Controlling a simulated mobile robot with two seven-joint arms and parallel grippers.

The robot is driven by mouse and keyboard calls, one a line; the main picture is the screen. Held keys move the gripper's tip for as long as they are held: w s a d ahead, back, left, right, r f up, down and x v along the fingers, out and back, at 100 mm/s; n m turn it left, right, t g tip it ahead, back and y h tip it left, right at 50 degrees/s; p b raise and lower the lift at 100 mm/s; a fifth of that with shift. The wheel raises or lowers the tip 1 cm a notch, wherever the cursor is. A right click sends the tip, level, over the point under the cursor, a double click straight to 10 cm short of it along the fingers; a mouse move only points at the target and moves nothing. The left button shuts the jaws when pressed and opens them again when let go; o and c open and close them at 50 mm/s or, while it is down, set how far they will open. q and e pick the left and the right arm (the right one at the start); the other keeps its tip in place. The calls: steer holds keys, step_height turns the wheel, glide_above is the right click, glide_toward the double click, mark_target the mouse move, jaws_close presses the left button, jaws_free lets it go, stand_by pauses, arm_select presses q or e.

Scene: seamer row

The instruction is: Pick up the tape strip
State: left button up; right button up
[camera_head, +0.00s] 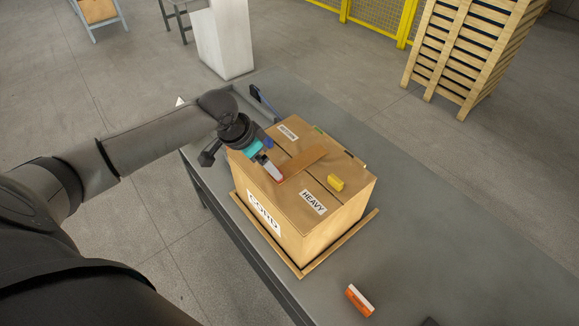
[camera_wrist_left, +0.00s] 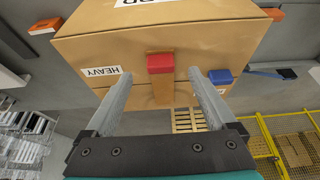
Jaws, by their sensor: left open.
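The tape strip (camera_head: 303,163) is a flat brown band on top of the cardboard box (camera_head: 345,212). In the left wrist view the strip (camera_wrist_left: 162,92) runs away below a red block (camera_wrist_left: 160,63), which looks to sit at its near end. My right gripper is not in view.
An orange-and-white block (camera_head: 360,300) lies on the grey table (camera_head: 450,240). A blue-handled tool (camera_head: 262,98) lies behind the box. The table's right side is mostly clear.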

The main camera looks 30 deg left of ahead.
mark_target(273, 179)
arm_select(q)
steer(key=shift+x, duration=2.9)
steer(key=shift+c, duration=0.3)
steer(key=c, duration=1.3)
